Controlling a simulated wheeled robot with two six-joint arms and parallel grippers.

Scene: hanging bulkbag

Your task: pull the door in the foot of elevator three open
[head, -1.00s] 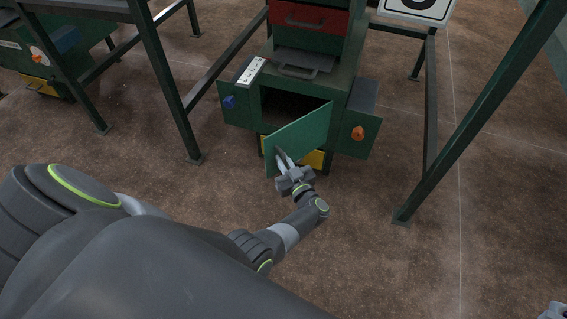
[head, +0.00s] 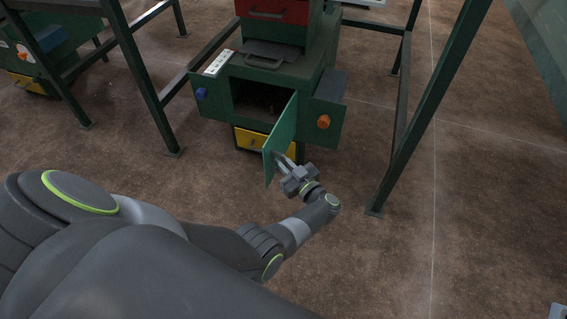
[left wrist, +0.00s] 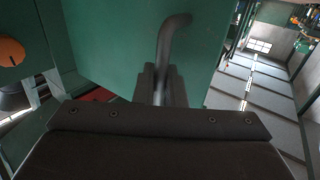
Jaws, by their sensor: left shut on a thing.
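The green door (head: 281,142) in the foot of the elevator stands swung far out from its dark opening (head: 258,98), nearly edge-on in the head view. My left gripper (head: 281,161) is at the door's near side. In the left wrist view the door (left wrist: 110,40) fills much of the picture, and its dark bent handle (left wrist: 172,38) runs down between the fingers of my left gripper (left wrist: 160,88). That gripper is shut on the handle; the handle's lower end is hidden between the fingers. My right gripper does not show clearly.
A yellow drawer (head: 252,139) sits below the opening. Side boxes carry a blue knob (head: 201,94) and an orange knob (head: 323,122). Green frame legs (head: 142,80) and (head: 425,115) stand on both sides. The brown floor (head: 400,265) at right is clear.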

